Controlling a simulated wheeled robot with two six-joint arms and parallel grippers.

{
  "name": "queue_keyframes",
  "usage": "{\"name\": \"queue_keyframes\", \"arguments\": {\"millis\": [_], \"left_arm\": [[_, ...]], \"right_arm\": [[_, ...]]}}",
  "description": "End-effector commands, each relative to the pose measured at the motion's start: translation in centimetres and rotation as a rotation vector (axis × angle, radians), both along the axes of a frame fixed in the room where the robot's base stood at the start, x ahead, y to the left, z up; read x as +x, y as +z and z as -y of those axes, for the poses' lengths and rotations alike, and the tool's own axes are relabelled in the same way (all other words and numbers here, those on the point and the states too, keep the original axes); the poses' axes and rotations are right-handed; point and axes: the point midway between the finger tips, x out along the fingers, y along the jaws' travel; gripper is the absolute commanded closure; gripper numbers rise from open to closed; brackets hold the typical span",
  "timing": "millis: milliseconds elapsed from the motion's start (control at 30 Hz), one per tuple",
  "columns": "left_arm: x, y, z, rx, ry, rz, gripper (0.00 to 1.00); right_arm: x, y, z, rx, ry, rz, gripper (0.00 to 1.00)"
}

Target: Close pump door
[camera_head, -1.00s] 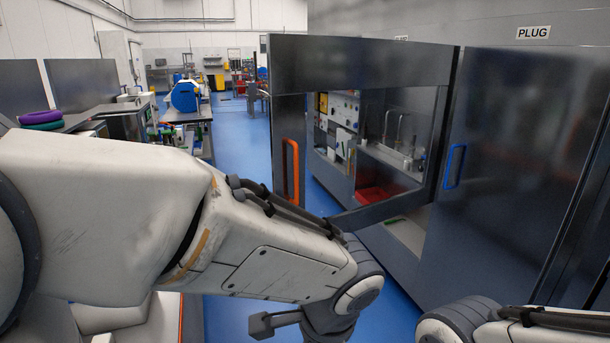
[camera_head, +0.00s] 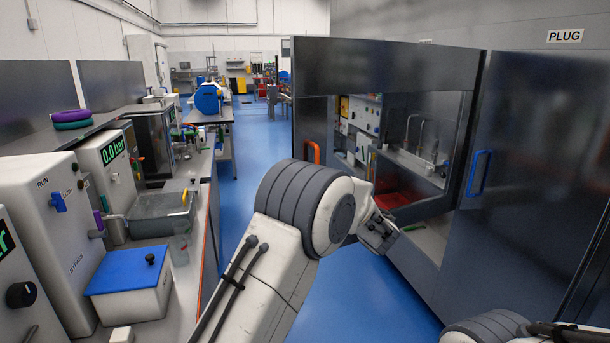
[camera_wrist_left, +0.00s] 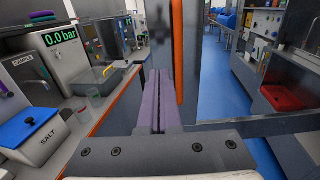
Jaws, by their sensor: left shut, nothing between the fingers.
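The pump door is probably the dark framed door (camera_head: 385,65) with a large window, standing out from the cabinet at an angle over the floor. Its orange handle (camera_head: 313,152) is on the left post; the lower part is hidden behind my left arm. My left gripper (camera_head: 380,232) is in front of the window's lower part, below and right of the handle. In the left wrist view the gripper's fingers (camera_wrist_left: 158,100) are shut and empty, in front of the door's post, with the orange handle (camera_wrist_left: 178,50) just right of them. My right gripper is out of view.
A second dark door (camera_head: 530,190) with a blue handle (camera_head: 479,172) is at the right. A bench at left holds a blue-lidded box (camera_head: 128,265), a grey basin (camera_head: 160,215) and a unit reading 0.0 bar (camera_head: 105,165). Blue floor (camera_head: 255,170) is clear between.

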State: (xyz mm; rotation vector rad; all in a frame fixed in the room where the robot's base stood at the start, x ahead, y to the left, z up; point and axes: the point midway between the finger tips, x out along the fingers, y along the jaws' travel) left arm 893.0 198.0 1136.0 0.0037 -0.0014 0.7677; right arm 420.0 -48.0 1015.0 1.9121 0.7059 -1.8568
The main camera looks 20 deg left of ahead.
Motion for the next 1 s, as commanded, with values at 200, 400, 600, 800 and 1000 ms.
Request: {"name": "queue_keyframes", "arguments": {"millis": [200, 400, 600, 800, 1000], "left_arm": [[3.4, 0.2, -3.5, -0.002, 0.005, -0.001, 1.0], [6.1, 0.3, -6.1, -0.002, 0.003, -0.001, 1.0], [7.7, 0.1, -7.5, -0.004, 0.001, 0.001, 1.0], [8.0, 0.0, -7.9, -0.004, 0.0, -0.001, 1.0], [8.0, 0.0, -7.8, -0.004, 0.0, 0.0, 1.0]], "right_arm": [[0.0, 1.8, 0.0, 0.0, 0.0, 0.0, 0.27], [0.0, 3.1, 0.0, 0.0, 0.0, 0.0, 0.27], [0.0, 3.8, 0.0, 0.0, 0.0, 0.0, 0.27], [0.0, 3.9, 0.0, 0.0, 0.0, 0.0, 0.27], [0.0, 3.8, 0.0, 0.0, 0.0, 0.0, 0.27]]}}
